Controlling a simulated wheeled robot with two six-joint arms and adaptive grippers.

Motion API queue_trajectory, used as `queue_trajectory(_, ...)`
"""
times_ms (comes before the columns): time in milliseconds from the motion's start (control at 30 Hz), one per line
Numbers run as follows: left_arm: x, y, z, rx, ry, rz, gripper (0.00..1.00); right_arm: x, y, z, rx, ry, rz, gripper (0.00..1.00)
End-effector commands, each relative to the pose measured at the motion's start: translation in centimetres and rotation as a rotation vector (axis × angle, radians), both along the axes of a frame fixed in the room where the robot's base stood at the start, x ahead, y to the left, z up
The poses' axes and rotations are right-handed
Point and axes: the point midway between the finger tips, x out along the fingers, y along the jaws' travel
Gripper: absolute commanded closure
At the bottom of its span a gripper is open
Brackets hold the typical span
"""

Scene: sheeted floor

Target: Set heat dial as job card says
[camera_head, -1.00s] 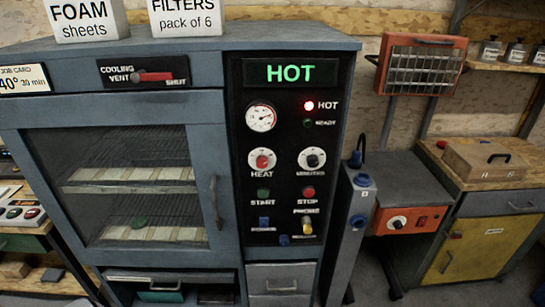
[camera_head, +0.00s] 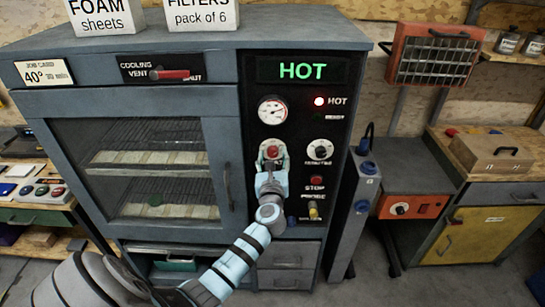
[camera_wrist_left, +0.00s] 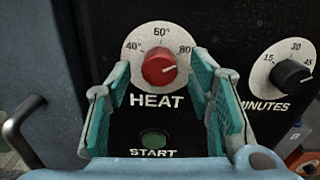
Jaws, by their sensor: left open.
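The job card (camera_head: 43,73) at the oven's upper left reads 40° and 30 min. The heat dial (camera_wrist_left: 158,68) has a red knob on a white plate marked 40°, 60° and 80°. Its white mark points right, near 80°. In the head view the heat dial (camera_head: 272,151) is partly covered by my left gripper (camera_head: 271,165). In the wrist view the left gripper (camera_wrist_left: 161,77) is open, with one finger on each side of the knob. I cannot tell whether either finger touches it.
The minutes dial (camera_wrist_left: 284,75) is close to the right finger. The green start button (camera_wrist_left: 152,139) lies below the heat dial. A red vent lever (camera_head: 170,74) is at upper left.

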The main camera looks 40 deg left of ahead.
Motion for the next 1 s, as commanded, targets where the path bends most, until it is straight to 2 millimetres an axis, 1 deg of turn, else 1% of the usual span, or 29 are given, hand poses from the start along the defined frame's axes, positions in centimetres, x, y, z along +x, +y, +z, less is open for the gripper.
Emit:
queue_trajectory(133, 0.79, 0.63, -0.01, 0.001, -0.001, 0.0, 0.52, 0.0, 0.0, -0.19, 0.0, 0.0, 0.0, 1.0)
queue_trajectory(367, 0.85, 0.67, -0.01, -0.001, -0.001, 0.0, 0.52, -0.01, 0.01, -0.16, 0.0, 0.0, 0.0, 1.0)
queue_trajectory(467, 0.84, 0.66, -0.01, -0.001, -0.001, 0.0, 0.67, -0.02, 0.02, -0.15, 0.0, 0.0, 0.0, 1.0)
queue_trajectory(500, 0.83, 0.66, -0.01, -0.001, -0.001, 0.0, 0.73, -0.02, 0.02, -0.15, 0.0, 0.0, 0.0, 1.0)
queue_trajectory(667, 0.82, 0.65, -0.01, -0.001, 0.0, -0.001, 0.99, -0.01, 0.03, -0.15, 0.0, 0.0, 0.0, 1.0)
queue_trajectory(700, 0.82, 0.64, -0.01, -0.001, 0.0, -0.001, 1.0, -0.01, 0.04, -0.15, 0.0, 0.0, 0.0, 1.0)
queue_trajectory(1000, 0.82, 0.63, -0.04, -0.03, -0.023, -0.001, 1.0, -0.01, 0.12, -0.29, 0.002, 0.0, -0.001, 1.0)
